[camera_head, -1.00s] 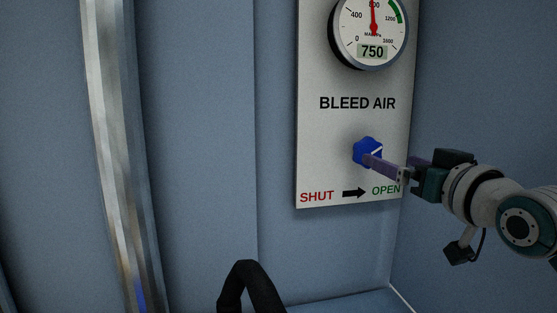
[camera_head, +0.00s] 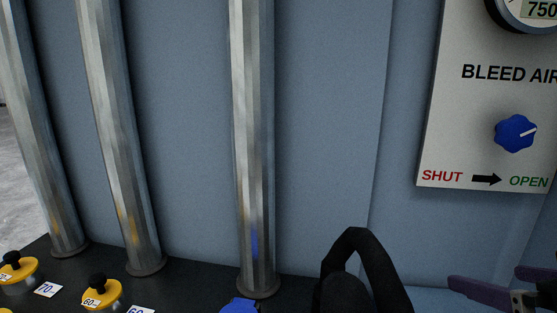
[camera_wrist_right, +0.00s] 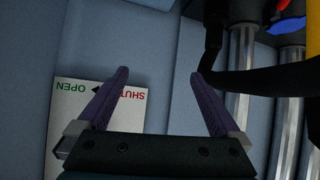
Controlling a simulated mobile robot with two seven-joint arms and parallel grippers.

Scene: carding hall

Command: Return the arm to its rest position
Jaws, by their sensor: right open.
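My right gripper (camera_head: 490,292) is at the lower right of the head view, below the bleed air panel and apart from it. Its purple fingers also show in the right wrist view (camera_wrist_right: 160,80), spread wide with nothing between them. The bleed air panel (camera_head: 450,120) is pale grey, with a blue knob (camera_head: 516,133) whose white pointer mark points to the right and slightly up. The panel's lower part shows upside down in the right wrist view (camera_wrist_right: 75,125), behind a finger. My left gripper is not in view.
Metal pipes (camera_head: 252,140) stand on a dark ledge (camera_head: 200,280) on the left. Yellow-based knobs (camera_head: 102,292) with number tags sit on it. A black curved handle (camera_head: 362,255) rises at the lower middle. A gauge (camera_head: 530,12) is partly cut off at the top right.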

